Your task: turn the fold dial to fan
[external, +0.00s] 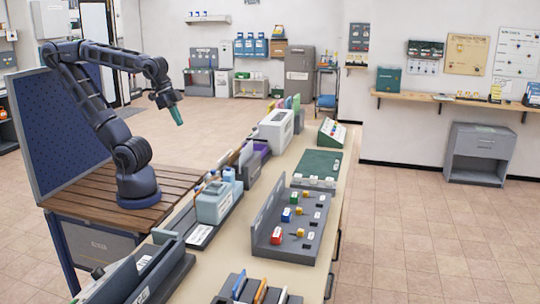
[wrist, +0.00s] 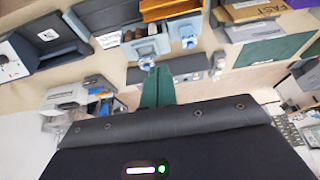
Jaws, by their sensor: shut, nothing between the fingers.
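My gripper (external: 178,117) hangs from the raised arm at the left of the external view, its green fingers pointing down. It is shut and empty, high above the floor and well apart from the long bench. In the wrist view its green fingers (wrist: 157,88) are together. I cannot make out a fold dial or its markings in either view. A white box-shaped machine (external: 276,130) stands on the far part of the bench, and a sloped panel with small coloured parts (external: 331,131) stands to its right; whether either bears the dial is too small to tell.
The long bench (external: 337,185) holds a grey rack with coloured blocks (external: 284,249), a green mat (external: 317,164) and a pale blue container (external: 213,207). My arm stands on a slatted wooden table (external: 95,209) beside a blue pegboard (external: 47,130).

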